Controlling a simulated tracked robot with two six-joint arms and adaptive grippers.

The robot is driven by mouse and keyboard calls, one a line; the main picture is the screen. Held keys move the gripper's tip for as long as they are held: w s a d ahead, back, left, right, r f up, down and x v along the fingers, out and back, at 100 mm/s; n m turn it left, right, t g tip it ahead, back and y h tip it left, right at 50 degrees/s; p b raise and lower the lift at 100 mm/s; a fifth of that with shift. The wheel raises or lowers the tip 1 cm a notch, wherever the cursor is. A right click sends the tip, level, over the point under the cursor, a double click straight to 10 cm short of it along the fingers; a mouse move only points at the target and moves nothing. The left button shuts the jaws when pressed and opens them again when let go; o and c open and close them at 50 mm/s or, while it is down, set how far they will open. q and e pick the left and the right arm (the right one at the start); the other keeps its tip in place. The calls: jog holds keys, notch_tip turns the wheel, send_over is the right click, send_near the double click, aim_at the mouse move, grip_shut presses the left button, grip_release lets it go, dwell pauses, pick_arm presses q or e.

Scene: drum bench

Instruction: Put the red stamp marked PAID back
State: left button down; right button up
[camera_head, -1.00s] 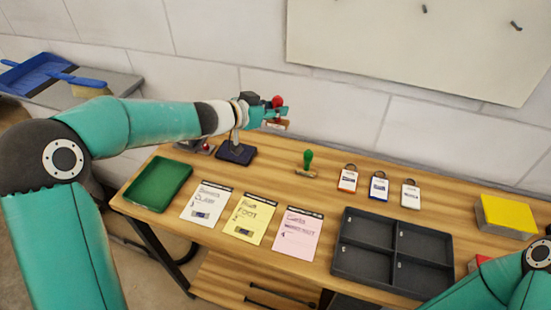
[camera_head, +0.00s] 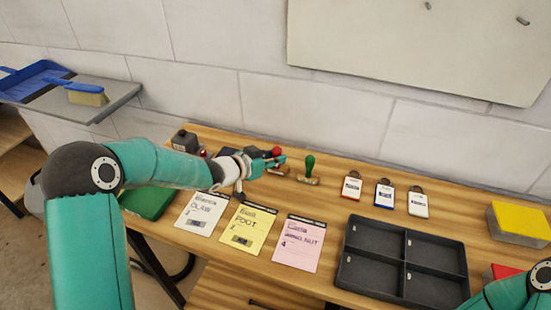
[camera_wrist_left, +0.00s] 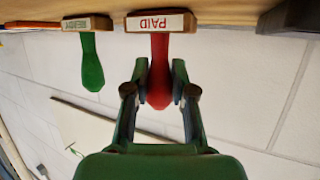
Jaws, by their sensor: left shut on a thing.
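The red stamp (camera_head: 277,151) is upright at the back of the bench, left of the green stamp (camera_head: 309,164). In the left wrist view, which is upside down, its base reads PAID (camera_wrist_left: 160,22) and the green stamp (camera_wrist_left: 91,65) stands beside it. My left gripper (camera_wrist_left: 159,78) is shut on the red handle, a finger on each side. In the head view this gripper (camera_head: 272,161) is low over the bench. The stamp's base is at or very near the bench top; I cannot tell if it touches. My right gripper is out of view.
Three cards (camera_head: 242,224) lie in front of the stamps, with a green tray (camera_head: 148,203) partly behind my left arm. Three tags (camera_head: 384,193) lie to the right. A dark divided tray (camera_head: 400,262) and a yellow-topped block (camera_head: 519,222) are farther right.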

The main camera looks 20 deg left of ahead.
pick_arm(q)
jog(key=shift+s+d+f+b, duration=0.1)
jog(key=shift+s+f+b, duration=0.25)
jog(key=shift+f+b, duration=0.25)
jog(key=c, duration=1)
grip_release()
jog(key=shift+f, duration=0.2)
jog(key=shift+o, duration=0.2)
jog(key=shift+r+p, duration=0.5)
jog(key=shift+p, duration=0.05)
jog(key=shift+a, duration=0.3)
jog(key=v, duration=1.1)
jog(key=shift+s+r, duration=0.15)
jog(key=shift+r, duration=0.35)
